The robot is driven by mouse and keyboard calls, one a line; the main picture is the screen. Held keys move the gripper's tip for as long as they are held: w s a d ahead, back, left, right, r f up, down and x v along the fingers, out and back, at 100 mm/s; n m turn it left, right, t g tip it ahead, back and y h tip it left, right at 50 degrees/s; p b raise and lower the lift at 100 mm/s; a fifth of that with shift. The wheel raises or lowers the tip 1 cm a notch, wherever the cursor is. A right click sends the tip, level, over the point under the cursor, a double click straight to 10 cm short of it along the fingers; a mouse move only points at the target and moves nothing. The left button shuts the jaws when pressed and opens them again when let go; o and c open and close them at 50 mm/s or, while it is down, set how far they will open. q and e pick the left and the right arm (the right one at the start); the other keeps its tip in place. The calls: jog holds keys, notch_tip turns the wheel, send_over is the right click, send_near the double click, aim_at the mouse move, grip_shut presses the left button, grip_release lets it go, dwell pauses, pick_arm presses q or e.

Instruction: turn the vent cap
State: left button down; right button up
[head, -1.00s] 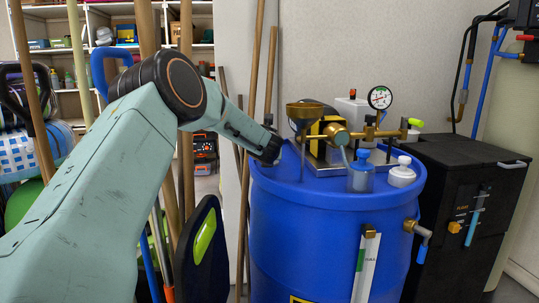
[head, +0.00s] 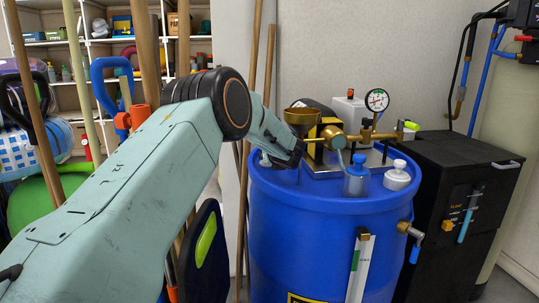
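A blue barrel (head: 318,230) stands in the middle, with brass fittings and caps on its lid. A white knobbed cap (head: 397,179) and a blue-topped clear cap (head: 357,180) sit near the lid's right front; I cannot tell for sure which is the vent cap. My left arm comes in from the left, and its dark end, with my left gripper (head: 291,157), is over the lid's left rim, left of both caps and apart from them. Its fingers are too small and dark to read. My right gripper is not in view.
A brass funnel (head: 303,117), a brass valve body (head: 336,136) and a pressure gauge (head: 377,99) rise from the lid behind the caps. A black cabinet (head: 455,175) stands close on the right. Wooden poles (head: 267,75) lean behind my arm.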

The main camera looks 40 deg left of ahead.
pick_arm(q)
jog(key=c, duration=1)
grip_release()
jog(key=shift+s+d+r, duration=0.1)
jog(key=shift+r, duration=0.1)
jog(key=shift+f, duration=0.1)
